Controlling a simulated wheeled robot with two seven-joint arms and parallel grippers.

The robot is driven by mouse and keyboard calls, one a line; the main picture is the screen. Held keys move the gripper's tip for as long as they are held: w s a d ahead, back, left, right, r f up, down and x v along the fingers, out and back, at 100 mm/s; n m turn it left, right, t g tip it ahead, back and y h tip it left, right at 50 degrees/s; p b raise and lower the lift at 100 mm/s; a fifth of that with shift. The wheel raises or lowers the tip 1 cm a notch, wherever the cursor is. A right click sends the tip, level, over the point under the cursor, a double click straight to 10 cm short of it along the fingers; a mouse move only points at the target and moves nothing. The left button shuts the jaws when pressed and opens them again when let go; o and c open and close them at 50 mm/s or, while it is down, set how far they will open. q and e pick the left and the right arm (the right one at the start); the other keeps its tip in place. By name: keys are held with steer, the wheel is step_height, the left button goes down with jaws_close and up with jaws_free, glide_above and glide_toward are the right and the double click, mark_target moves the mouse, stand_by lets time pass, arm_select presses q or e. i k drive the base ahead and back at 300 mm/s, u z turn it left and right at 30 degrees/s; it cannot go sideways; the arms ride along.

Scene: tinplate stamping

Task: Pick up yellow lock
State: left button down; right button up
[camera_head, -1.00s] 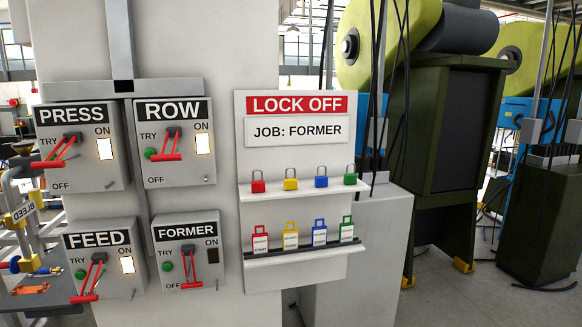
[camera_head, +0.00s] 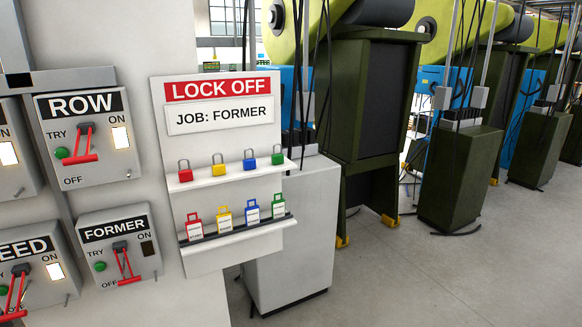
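The yellow lock (camera_head: 217,169) is a small padlock with a grey shackle. It stands upright on the upper white shelf (camera_head: 232,178) of the lock-off board (camera_head: 220,90). The red lock (camera_head: 185,175) is to its left, and the blue lock (camera_head: 249,163) and green lock (camera_head: 277,158) are to its right. A yellow tag (camera_head: 224,217) stands on the lower shelf (camera_head: 240,232), below the yellow lock, among red, blue and green tags. Neither of my grippers shows in the head view.
Switch boxes labelled ROW (camera_head: 88,135) and FORMER (camera_head: 120,245) are on the pale wall left of the board. A grey cabinet (camera_head: 300,230) stands below and right of the board. Dark green machines are behind on the right. The grey floor (camera_head: 430,280) is open there.

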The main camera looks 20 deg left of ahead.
mark_target(217, 169)
steer(key=z, duration=0.15)
steer(key=i, duration=1.8)
steer(key=u, duration=3.45)
